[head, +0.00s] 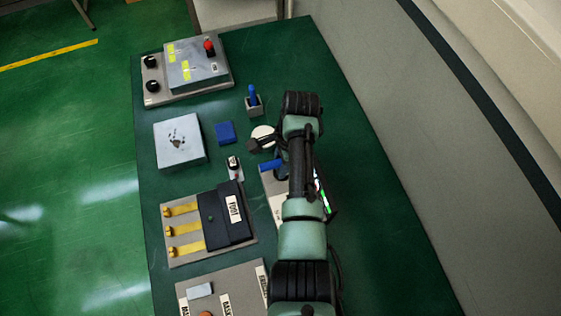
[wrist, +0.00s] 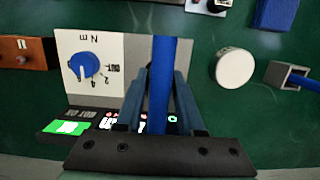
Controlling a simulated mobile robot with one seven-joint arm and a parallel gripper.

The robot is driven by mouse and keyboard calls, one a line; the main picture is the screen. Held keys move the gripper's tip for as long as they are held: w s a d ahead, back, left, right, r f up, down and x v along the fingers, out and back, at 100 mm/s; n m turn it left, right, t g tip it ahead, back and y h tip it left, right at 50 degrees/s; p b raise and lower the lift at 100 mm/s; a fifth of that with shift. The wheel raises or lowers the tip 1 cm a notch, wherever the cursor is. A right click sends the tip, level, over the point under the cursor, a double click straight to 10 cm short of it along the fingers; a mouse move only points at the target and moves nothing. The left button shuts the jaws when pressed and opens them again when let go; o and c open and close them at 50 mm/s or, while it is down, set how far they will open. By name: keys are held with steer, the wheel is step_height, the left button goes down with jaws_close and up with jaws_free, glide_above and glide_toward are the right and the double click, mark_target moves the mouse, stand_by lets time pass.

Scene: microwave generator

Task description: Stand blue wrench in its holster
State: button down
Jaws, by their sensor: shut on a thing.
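My gripper (wrist: 160,76) is shut on a blue bar, which I take for the blue wrench (wrist: 158,55).
A white disc (wrist: 235,68) lies between the panel with the blue dial (wrist: 84,66) and the holder. A blue block (head: 225,132), a grey box (head: 179,140) and a black pouch board (head: 224,214) stand to the left. The table's far right is clear.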

steer(key=shift+f, duration=0.1)
steer(key=shift+c, duration=2.2)
jaws_free()
step_height(320, 180, up, 13)
steer(key=d, duration=0.2)
steer(key=shift+w, duration=0.3)
steer(key=shift+f, duration=0.1)
